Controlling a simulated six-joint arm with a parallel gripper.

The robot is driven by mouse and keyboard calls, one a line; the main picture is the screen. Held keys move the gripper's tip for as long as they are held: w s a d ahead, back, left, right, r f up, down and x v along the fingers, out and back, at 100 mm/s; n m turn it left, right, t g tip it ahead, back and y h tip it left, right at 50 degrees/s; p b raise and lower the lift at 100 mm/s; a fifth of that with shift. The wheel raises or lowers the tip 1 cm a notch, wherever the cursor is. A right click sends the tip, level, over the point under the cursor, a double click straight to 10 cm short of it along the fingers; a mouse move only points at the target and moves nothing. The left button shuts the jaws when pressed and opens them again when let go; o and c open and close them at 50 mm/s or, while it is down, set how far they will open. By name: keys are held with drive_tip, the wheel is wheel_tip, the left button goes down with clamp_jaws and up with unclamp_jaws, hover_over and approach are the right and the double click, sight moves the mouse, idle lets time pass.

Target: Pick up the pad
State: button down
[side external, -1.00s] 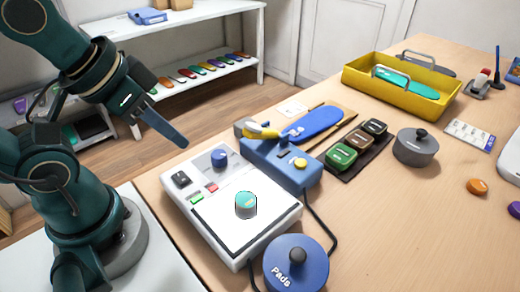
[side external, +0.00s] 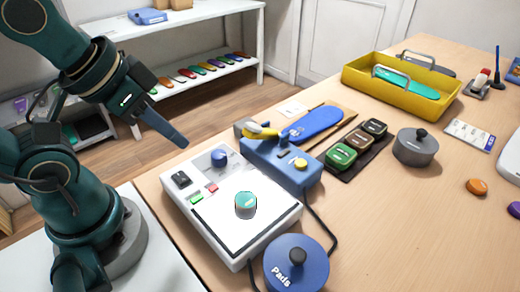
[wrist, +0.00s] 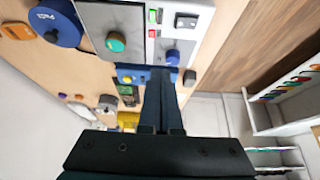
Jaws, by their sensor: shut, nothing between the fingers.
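A small round teal-topped piece (side external: 246,205), which may be the pad, sits on the white plate of the machine (side external: 174,207). In the wrist view the teal piece (wrist: 116,42) lies ahead of the fingers, to their left. A blue lidded pot marked "Pads" (side external: 312,268) stands in front of the machine; its inside is hidden. An orange disc (side external: 477,186) and a purple disc (side external: 515,209) lie on the table at the right. My gripper (side external: 183,143) is shut and empty, above and behind the machine's left side, apart from everything. Its fingers (wrist: 161,72) are together in the wrist view.
A blue device (side external: 268,170) with a yellow part stands behind the machine, near a blue insole (side external: 314,122). A dark tray of small tins (side external: 340,172), a grey lidded pot (side external: 415,150) and a yellow caddy (side external: 360,90) stand farther back. The table's right front is mostly clear.

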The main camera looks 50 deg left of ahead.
drive_tip(key=shift+c, duration=1.3)
unclamp_jaws()
